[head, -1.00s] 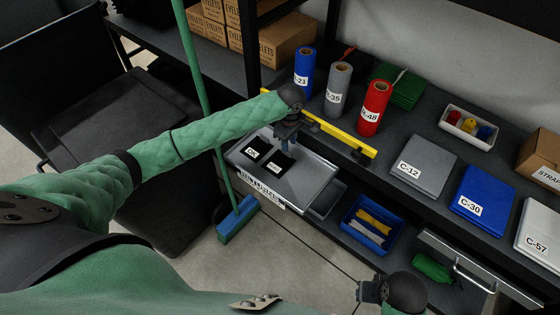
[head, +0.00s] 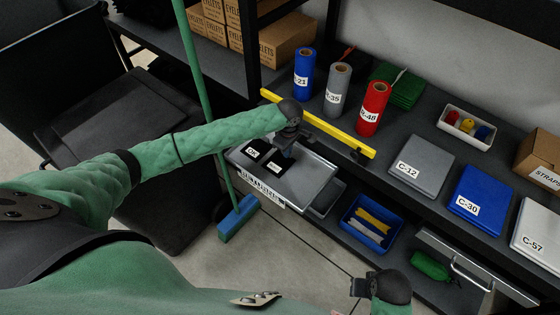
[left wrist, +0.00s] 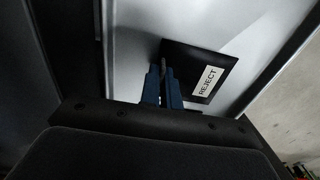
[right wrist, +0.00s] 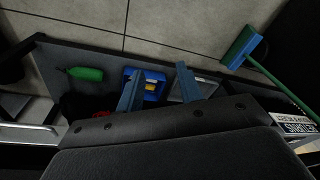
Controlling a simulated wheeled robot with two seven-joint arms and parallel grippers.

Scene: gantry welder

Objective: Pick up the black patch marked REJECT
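The black patch marked REJECT (left wrist: 222,62) lies on a light grey tray (head: 312,178); it also shows in the head view (head: 277,169). A second black patch labelled OK (head: 253,152) lies beside it on the left. My left gripper (head: 285,153) is low over the tray at the REJECT patch. In the left wrist view its blue fingers (left wrist: 162,72) are close together, with their tips at the patch's near edge. Whether they pinch it is unclear. My right gripper (right wrist: 157,80) is open and empty, away from the tray.
A yellow bar (head: 318,124) runs behind the tray. Blue, grey and red rolls (head: 372,108) stand behind it. A blue bin (head: 369,222) with yellow and white pieces sits to the right, lower down. A green broom (head: 238,217) leans at the left.

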